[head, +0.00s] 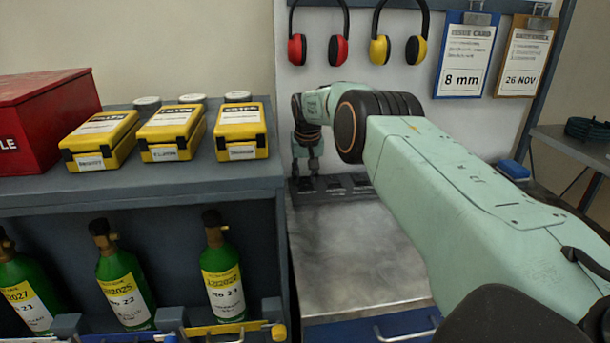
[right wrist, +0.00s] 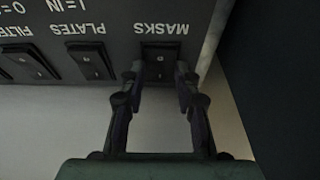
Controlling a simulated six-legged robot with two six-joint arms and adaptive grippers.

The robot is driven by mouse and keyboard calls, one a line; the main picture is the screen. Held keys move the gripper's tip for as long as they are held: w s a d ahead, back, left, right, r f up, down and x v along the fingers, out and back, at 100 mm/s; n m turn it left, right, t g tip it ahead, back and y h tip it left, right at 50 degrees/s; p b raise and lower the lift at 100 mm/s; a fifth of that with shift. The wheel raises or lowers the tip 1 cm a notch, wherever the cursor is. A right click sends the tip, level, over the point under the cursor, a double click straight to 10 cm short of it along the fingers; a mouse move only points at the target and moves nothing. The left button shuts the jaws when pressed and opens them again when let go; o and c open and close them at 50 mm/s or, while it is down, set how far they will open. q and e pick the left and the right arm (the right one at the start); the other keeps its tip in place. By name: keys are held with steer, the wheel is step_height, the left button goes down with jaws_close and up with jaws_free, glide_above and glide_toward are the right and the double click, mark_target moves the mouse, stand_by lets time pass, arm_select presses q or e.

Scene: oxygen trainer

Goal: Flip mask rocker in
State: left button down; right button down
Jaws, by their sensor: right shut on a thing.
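The mask rocker (right wrist: 161,62) is a black rocker switch on a dark panel (right wrist: 125,18), under the upside-down word MASKS in the right wrist view. My right gripper (right wrist: 160,80) has its fingertips on either side of this rocker, shut on it. Which way the rocker is tipped is unclear. In the head view my right gripper (head: 307,168) points down at the left end of the switch strip (head: 343,185); the mask rocker itself is hidden there. My left gripper is not in view.
The plates rocker (right wrist: 88,62) and the filter rocker (right wrist: 22,64) sit beside it. A shelf (head: 150,188) with yellow cases and green cylinders stands close on the left. Ear defenders (head: 338,50) hang behind. The metal worktop (head: 350,260) is clear.

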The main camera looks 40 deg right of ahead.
steer(key=shift+d+r, duration=0.1)
steer(key=shift+r, duration=0.05)
steer(key=c, duration=1)
jaws_free()
steer(key=shift+o, duration=0.2)
